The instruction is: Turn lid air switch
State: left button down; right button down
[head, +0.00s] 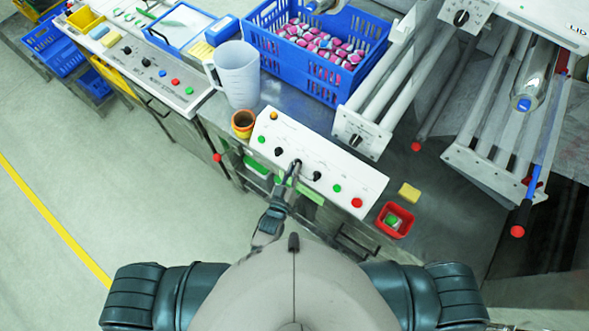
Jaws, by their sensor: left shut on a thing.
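A white control panel (330,190) lies on the front of the steel bench, with a row of black rotary switches and coloured buttons. My left gripper (294,172) reaches up to the panel and is shut on the middle black switch (297,162). The gripper's fingers partly cover that switch. One black switch (278,151) is to its left and another black switch (316,175) to its right, both untouched. The panel's labels are too small to read, so I cannot tell which switch is the lid air one. My right gripper is not in view.
A clear jug (236,75) and an orange-yellow cup (243,124) stand left of the panel. A blue crate (332,92) of pink-and-white items is behind. A red box (394,221) and yellow sponge (409,193) are at right. White frames with rollers (480,165) fill the right side.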

pick_arm(q)
jog(key=shift+a+f+m+g+h, duration=0.1)
jog(key=shift+f+m+g+h, duration=0.2)
jog(key=shift+m+h, duration=0.6)
jog(key=m+h, duration=0.1)
jog(key=m+g+h, duration=0.1)
jog(key=m, duration=0.1)
jog(key=m+h, duration=0.1)
jog(key=m, duration=0.1)
jog(key=shift+w+a+g, duration=0.1)
jog(key=shift+a+g, duration=0.2)
jog(key=m+g+h, duration=0.1)
jog(key=m, duration=0.1)
jog(key=shift+m, duration=0.4)
jog(key=m, duration=0.1)
jog(key=m+g+h, duration=0.2)
jog(key=m, duration=0.1)
jog(key=shift+w+a+p, duration=0.2)
jog(key=shift+a+p, duration=0.05)
jog(key=shift+p, duration=0.15)
jog(key=shift+m+g, duration=0.6)
jog(key=shift+m, duration=0.3)
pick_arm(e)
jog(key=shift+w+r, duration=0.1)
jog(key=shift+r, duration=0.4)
pick_arm(q)
jog(key=shift+m+g+h, duration=0.3)
jog(key=shift+m, duration=0.1)
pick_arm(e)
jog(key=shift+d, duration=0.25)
